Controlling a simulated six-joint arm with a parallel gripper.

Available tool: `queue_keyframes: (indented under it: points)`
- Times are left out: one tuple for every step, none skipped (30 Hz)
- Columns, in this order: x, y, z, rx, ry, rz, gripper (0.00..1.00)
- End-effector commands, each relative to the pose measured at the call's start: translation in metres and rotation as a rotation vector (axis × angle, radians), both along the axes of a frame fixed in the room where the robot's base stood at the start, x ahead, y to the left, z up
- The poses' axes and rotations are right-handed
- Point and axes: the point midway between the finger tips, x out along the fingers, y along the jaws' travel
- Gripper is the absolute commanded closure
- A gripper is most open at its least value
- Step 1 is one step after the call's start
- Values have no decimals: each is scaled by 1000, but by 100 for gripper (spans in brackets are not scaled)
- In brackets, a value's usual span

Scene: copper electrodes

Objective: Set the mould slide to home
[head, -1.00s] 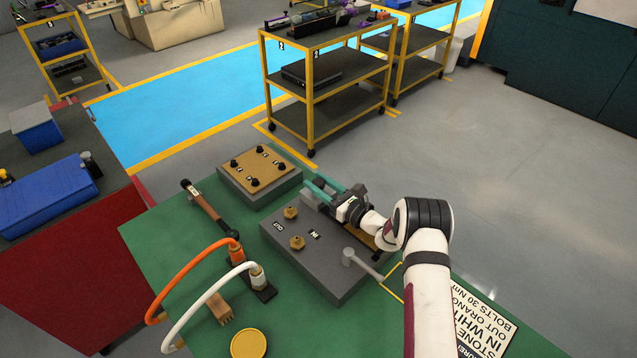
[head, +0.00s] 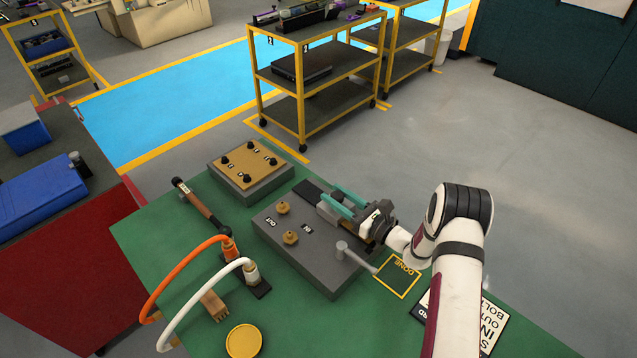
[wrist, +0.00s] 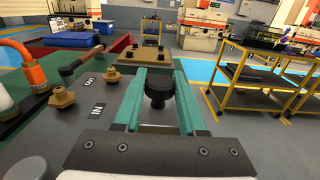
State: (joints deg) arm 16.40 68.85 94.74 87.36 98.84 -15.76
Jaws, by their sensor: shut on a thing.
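The mould slide (head: 326,214) is a pale grey block on the dark grey machine base (head: 305,272), with a black knob (wrist: 159,88) on top. In the wrist view the knob stands between the teal fingers of my gripper (wrist: 153,85). In the head view my gripper (head: 346,199) is shut on the knob from the near right side. A dark strip of track (head: 309,190) shows bare behind the slide at its far left end. The near right end of the track is hidden under my gripper and wrist.
Brass fittings (head: 290,238) stand beside the slide, near IN and OUT labels. A grey lever (head: 357,256) is at the near right of the base. A tan plate with black knobs (head: 249,164) sits behind. Orange (head: 183,268) and white hoses (head: 200,298) loop at left.

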Motion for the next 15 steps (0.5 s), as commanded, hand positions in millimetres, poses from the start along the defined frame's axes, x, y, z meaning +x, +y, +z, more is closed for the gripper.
queue_keyframes:
  points:
    - [-9, -10, 0, 1, 2, -2, 100]
    - [-14, -15, 0, 1, 4, -2, 100]
    - [-21, -22, 0, 1, 2, -3, 100]
    - [-26, -26, 0, 1, 3, -2, 100]
    - [-30, -31, 0, 1, 2, -1, 100]
    - [-36, -36, 0, 1, 1, -2, 100]
    - [-40, -40, 0, 1, 1, -2, 100]
    - [-43, -44, 0, 0, 1, -1, 100]
    - [-48, -48, 0, 0, 1, -1, 100]
    - [-51, -51, 0, 0, 1, -1, 100]
    - [-53, -53, 0, 1, 1, 0, 100]
    - [-56, -56, 0, 1, 1, -1, 100]
    - [-58, -58, 0, 1, 1, 0, 100]
    - [-60, -59, 0, 0, 1, 1, 100]
    - [-61, -61, 0, -1, 1, 1, 100]
